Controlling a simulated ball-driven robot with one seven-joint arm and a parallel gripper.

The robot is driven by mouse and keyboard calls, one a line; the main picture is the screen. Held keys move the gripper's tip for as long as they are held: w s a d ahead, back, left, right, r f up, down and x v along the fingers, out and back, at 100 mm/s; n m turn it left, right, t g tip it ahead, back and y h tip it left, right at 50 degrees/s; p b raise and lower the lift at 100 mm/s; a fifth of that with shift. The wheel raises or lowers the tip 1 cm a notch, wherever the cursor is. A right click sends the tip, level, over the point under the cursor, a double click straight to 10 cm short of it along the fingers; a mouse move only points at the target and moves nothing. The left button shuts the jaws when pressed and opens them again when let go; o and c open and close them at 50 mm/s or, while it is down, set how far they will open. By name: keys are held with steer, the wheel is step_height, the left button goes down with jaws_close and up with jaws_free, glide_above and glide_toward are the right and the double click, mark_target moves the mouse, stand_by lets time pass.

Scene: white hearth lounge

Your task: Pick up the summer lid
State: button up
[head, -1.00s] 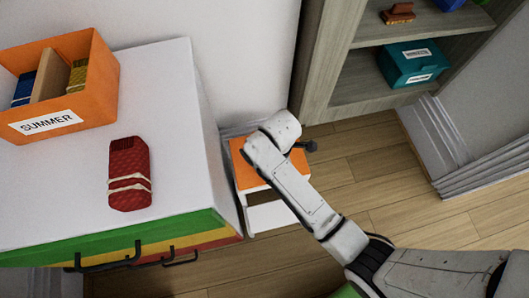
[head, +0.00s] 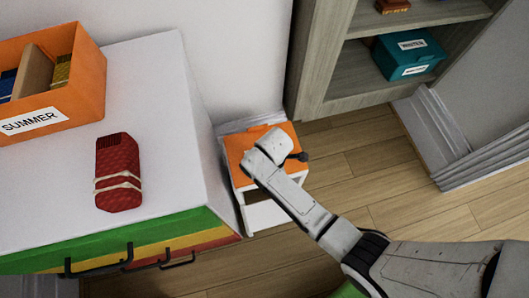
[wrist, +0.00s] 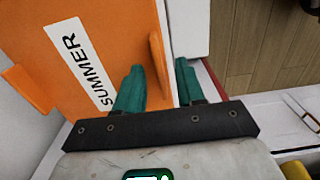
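The summer lid is an orange panel (head: 236,146) lying on a small white stand against the wall. In the wrist view the lid (wrist: 110,20) fills the upper left, with a white SUMMER label and raised orange strips at its edges. My gripper (wrist: 159,68) is over the lid's right side, its two teal fingers apart. One raised orange strip (wrist: 157,62) shows in the gap between the fingertips; I cannot tell whether they touch it. In the head view my arm hides part of the lid, and the fingers are not visible there.
The small white stand (head: 265,213) sits between a white-topped cabinet (head: 165,75) and a wooden shelf (head: 318,60). The cabinet carries an orange SUMMER box (head: 75,98) and a red bundle (head: 118,172). A teal box (head: 408,55) is on the shelf. Wood floor (head: 400,165) is clear at right.

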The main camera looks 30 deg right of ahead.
jaws_close()
stand_by(0.3)
steer(key=shift+r, duration=0.15)
stand_by(0.3)
